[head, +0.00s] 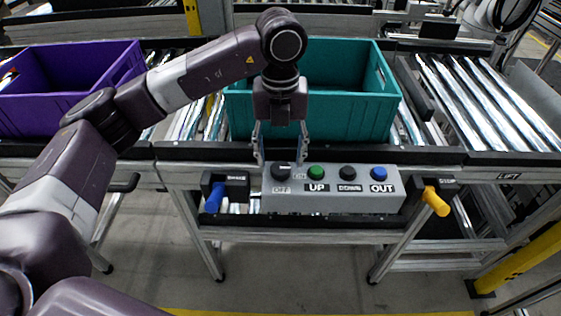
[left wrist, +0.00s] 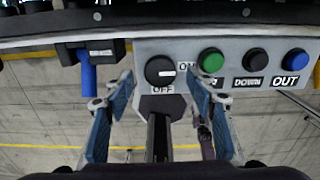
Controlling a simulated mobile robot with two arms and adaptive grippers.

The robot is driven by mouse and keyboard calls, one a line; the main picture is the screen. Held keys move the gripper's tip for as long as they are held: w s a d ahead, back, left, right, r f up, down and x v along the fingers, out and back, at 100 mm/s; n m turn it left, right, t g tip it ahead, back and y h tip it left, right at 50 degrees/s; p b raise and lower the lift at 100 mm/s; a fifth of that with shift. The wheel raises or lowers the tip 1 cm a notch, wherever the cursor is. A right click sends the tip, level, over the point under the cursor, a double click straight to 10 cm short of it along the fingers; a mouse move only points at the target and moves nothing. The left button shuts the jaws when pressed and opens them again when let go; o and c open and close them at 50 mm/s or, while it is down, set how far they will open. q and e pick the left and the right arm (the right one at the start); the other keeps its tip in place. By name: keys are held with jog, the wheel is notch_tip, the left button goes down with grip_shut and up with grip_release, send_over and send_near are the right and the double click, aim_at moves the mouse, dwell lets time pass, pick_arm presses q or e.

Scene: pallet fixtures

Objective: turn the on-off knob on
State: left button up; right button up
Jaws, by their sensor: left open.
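The on-off knob (head: 281,172) is a round black dial at the left end of the grey control box (head: 330,203). In the left wrist view the knob (left wrist: 160,70) has a white mark lying roughly level on its right part. OFF is written below it, and ON to its right is partly covered by a finger. My left gripper (head: 281,148) points down over the knob, open. In the left wrist view its two blue-grey fingers (left wrist: 160,84) are spread to either side of the knob, with no clear contact seen. My right gripper is not in view.
Right of the knob are green UP (head: 316,172), black DOWN (head: 347,173) and blue OUT (head: 379,173) buttons. A blue handle (head: 215,197) and a yellow handle (head: 436,202) flank the box. A teal crate (head: 350,117) and a purple crate (head: 40,112) stand on the rollers behind.

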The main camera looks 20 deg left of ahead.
aim_at(281, 167)
pick_arm(q)
notch_tip(281, 167, up, 9)
jog(key=shift+f, duration=0.1)
dwell(0.6)
